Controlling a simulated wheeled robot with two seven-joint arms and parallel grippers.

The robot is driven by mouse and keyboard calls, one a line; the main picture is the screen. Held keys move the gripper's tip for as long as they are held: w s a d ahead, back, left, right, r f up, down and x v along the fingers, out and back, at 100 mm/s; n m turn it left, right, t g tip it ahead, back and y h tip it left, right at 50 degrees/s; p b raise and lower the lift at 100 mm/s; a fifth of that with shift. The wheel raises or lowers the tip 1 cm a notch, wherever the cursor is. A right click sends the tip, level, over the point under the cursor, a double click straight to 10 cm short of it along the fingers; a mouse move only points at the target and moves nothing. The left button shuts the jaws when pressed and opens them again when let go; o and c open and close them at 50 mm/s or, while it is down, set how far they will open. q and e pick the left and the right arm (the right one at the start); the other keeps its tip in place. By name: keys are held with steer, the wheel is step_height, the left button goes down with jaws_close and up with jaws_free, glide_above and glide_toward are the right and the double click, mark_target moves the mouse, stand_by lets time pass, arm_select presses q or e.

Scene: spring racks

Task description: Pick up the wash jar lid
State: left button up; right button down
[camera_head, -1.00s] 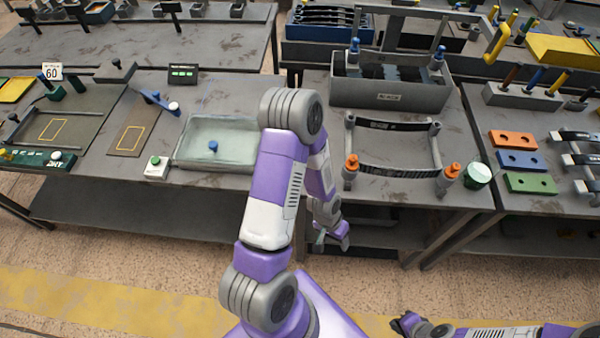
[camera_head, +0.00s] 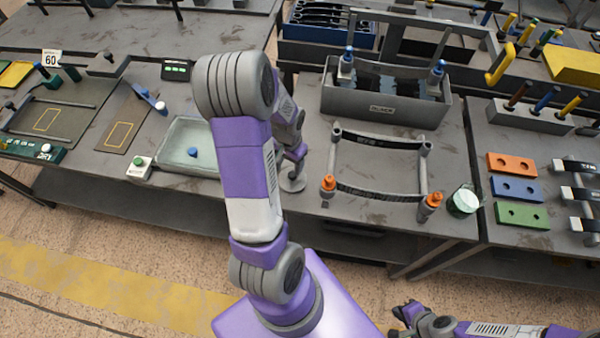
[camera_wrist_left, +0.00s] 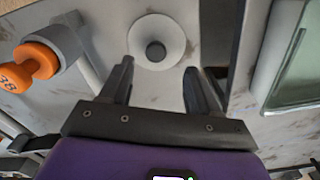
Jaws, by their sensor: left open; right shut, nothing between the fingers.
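The lid, a pale round disc with a dark knob in its middle, lies on the bench. It shows in the left wrist view (camera_wrist_left: 174,30) just beyond the fingertips and in the head view (camera_head: 291,184), partly covered by my gripper. My left gripper (camera_wrist_left: 159,69) is open and empty, its fingers pointing towards the knob, which is not between them. In the head view my left gripper (camera_head: 296,163) is over the lid, partly hidden by my arm. A round white-and-green jar (camera_head: 464,202) stands at the bench's right front corner. My right gripper (camera_head: 402,316) is shut and empty, low at the front.
A rack with orange knobs (camera_head: 380,191) stands right of the lid; an orange knob (camera_wrist_left: 38,60) is close in the wrist view. A shallow glass tray (camera_head: 172,158) lies to the left. A grey bin (camera_head: 382,108) stands behind the rack.

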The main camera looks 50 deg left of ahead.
mark_target(292, 174)
arm_select(q)
steer(key=f, duration=0.6)
steer(key=shift+w+d+f, duration=0.1)
steer(key=shift+w+d, duration=0.05)
steer(key=shift+w, duration=0.1)
steer(key=shift+c, duration=0.3)
steer(key=c, duration=1.1)
